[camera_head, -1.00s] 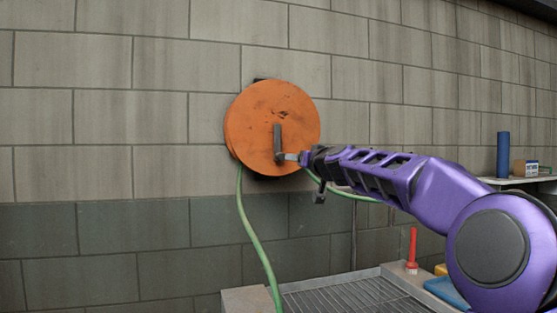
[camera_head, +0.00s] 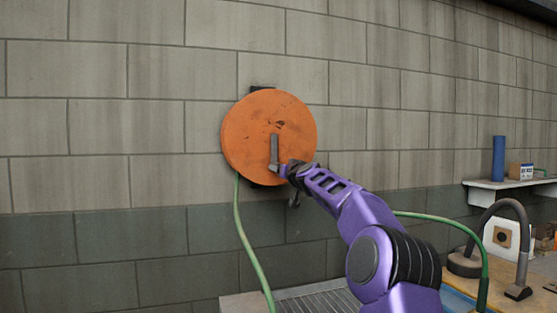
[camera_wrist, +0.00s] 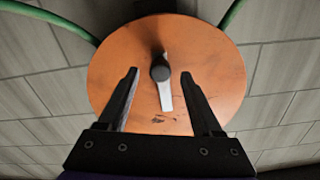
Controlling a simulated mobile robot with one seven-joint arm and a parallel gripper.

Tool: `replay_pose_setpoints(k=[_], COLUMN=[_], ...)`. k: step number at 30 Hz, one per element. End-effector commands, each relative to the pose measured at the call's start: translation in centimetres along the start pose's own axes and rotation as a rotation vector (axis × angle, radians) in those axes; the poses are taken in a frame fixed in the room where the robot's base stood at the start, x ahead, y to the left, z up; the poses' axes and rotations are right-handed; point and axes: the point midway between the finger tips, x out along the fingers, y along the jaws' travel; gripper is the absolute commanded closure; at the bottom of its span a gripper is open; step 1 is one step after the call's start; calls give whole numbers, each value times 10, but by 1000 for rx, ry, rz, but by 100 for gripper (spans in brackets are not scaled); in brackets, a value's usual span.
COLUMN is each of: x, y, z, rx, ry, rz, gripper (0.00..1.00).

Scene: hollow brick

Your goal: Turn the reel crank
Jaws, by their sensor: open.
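The reel (camera_head: 252,122) is a round orange disc on the block wall, with a green hose (camera_head: 250,240) hanging from it. Its crank (camera_head: 275,150) is a grey arm on the disc face, standing nearly upright, with the knob at its lower end. My gripper (camera_head: 284,169) is at the lower right of the disc, close to the knob. In the wrist view the open fingers of my gripper (camera_wrist: 158,76) have the dark knob of the crank (camera_wrist: 160,72) between their tips. A gap shows on both sides of the knob.
A metal grate (camera_head: 320,300) lies below the reel. At the right, a shelf (camera_head: 515,183) holds a blue cylinder (camera_head: 498,158) and a small box. A grey curved pipe (camera_head: 522,240) stands on the counter below. The wall around the reel is clear.

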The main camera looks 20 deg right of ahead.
Motion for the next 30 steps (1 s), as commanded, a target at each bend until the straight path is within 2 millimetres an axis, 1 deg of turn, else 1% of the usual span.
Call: replay_pose_setpoints(k=[1, 3, 9, 14, 21, 23, 24, 26, 30], x=[9, 17, 32, 36, 37, 37, 37, 37, 36], y=[-3, -2, -1, -1, -1, -1, -1, -1, -1], z=[-4, -4, -2, 0, 1, 1, 1, 1, 0], rx=[0, 1, 1, -1, -1, -1, -1, -1, 0], ry=[-2, -1, 0, 0, 0, 0, 0, 0, 0], rz=[-2, -1, 0, -1, -1, -1, -1, -1, 0], gripper=[34, 34, 34, 34, 34, 43, 50, 60, 86])
